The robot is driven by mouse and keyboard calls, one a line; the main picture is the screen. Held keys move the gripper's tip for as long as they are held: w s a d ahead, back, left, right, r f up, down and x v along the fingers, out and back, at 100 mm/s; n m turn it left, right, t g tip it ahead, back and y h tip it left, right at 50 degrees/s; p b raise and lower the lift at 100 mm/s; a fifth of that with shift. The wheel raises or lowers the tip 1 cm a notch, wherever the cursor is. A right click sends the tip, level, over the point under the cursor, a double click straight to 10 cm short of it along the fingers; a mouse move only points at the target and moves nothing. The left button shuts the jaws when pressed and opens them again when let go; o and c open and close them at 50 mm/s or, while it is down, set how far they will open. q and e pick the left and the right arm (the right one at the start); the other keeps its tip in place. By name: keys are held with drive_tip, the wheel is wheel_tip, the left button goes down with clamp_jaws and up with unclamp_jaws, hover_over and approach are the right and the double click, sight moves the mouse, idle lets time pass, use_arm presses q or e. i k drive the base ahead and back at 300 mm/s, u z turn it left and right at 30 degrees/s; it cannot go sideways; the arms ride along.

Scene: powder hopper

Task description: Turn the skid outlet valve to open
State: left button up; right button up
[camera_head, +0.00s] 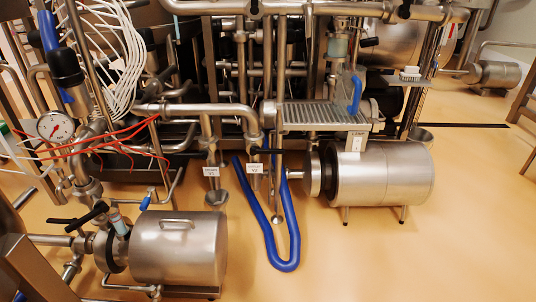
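Several valve handles show on the steel skid, and I cannot tell which one is the skid outlet valve. A black lever handle (92,213) sits at the lower left beside a motor. A small blue handle (146,202) is on a thin pipe just right of it. A larger blue handle (355,95) stands upright by the grated tray at the right. White tags, one reading V3 (211,171) and one V2 (254,168), hang on pipes in the middle. Neither of my grippers shows.
A steel motor (180,248) lies at the lower left, and another steel motor (380,173) stands right of centre. A blue hose (285,265) loops onto the floor between them. A pressure gauge (55,127) and red wires are at the left. The orange floor (430,255) is clear at lower right.

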sight(253, 151)
drive_tip(key=z, duration=0.3)
drive_tip(key=k, duration=0.4)
drive_tip(key=z, duration=1.15)
drive_tip(key=i, duration=0.55)
drive_tip(key=u, duration=0.85)
drive_tip(key=i, duration=1)
drive_tip(key=u, duration=1.35)
drive_tip(key=i, duration=0.65)
